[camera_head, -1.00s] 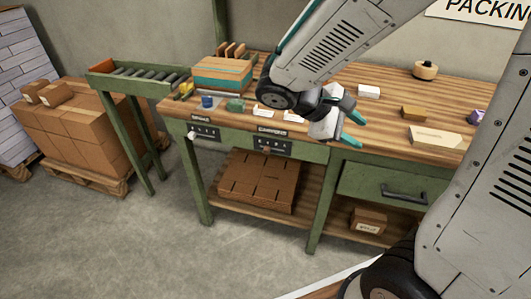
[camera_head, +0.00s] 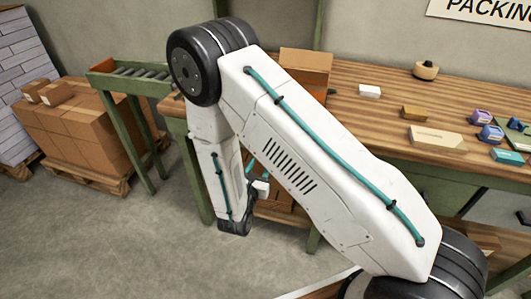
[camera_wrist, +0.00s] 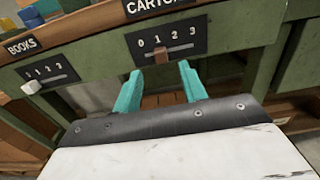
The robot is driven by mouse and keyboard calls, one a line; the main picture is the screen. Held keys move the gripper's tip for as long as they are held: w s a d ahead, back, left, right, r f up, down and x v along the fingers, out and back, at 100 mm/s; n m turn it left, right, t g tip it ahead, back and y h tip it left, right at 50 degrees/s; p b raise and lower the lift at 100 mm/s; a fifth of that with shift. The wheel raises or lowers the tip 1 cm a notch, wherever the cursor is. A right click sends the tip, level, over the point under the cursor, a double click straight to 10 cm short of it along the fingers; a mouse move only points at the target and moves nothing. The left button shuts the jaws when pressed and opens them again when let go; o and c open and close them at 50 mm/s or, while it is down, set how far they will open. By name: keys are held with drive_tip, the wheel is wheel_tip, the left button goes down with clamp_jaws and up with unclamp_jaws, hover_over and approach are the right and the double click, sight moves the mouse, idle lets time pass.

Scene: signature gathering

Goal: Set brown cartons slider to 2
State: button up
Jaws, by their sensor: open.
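In the wrist view the cartons slider has a brown knob (camera_wrist: 162,56) on a dark panel (camera_wrist: 166,42) marked 0 to 3. The knob sits below the 1. The label plate (camera_wrist: 155,6) above is cut off by the frame edge. My gripper (camera_wrist: 159,70) is open and empty. Its two teal fingers point at the panel, with the knob between their tips in the picture. I cannot tell whether they reach around it. In the head view my arm hides the panel and most of the gripper.
Left of it is the books slider with a white knob (camera_wrist: 32,87) at its left end. The workbench (camera_head: 360,115) carries boxes and small items. A roller stand (camera_head: 120,85) and stacked brown cartons (camera_head: 85,120) stand left. Floor in front is clear.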

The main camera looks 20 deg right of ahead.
drive_tip(key=x, duration=0.7)
drive_tip(key=shift+w+d, duration=0.2)
clamp_jaws()
